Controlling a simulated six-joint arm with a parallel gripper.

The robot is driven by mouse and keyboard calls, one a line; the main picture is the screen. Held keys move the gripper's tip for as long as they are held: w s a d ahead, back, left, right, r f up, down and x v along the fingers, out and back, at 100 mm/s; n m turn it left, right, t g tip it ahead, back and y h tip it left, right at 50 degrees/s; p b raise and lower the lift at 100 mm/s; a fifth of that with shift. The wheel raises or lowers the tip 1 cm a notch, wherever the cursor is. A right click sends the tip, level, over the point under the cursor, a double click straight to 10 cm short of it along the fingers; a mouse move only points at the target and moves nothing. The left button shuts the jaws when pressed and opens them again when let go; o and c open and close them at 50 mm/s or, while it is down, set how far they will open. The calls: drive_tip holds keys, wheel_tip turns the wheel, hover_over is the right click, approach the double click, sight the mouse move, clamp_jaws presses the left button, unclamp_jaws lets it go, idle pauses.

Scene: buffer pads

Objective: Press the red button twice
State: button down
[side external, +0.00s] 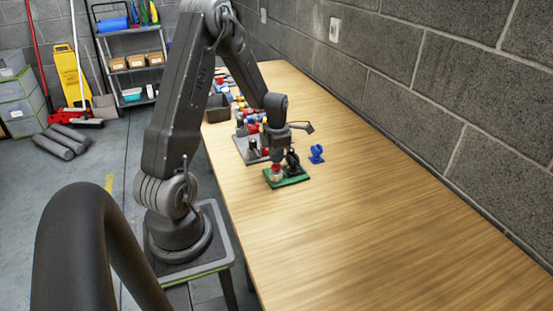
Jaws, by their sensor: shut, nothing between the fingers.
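A green pad (294,181) lies on the wooden table. A small round red and whitish thing (276,174), which looks like the red button, sits on the pad's left part. A dark upright part (292,162) shows at the pad's right; I cannot tell what it is. My gripper (278,162) points down directly above the red button, shut and empty. Its fingertips are small and partly merge with the button, so I cannot tell whether they touch it.
A grey pad (243,148) with several small coloured pieces lies behind and left of the green pad. A blue piece (316,154) stands to the right. A dark bin (217,108) is farther back. The table's front is clear; a block wall (430,120) borders its right side.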

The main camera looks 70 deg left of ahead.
sight(276, 165)
drive_tip(key=shift+f, duration=0.65)
drive_tip(key=shift+f, duration=0.95)
drive_tip(key=shift+r, duration=0.1)
wheel_tip(276, 165, up, 14)
idle(0.5)
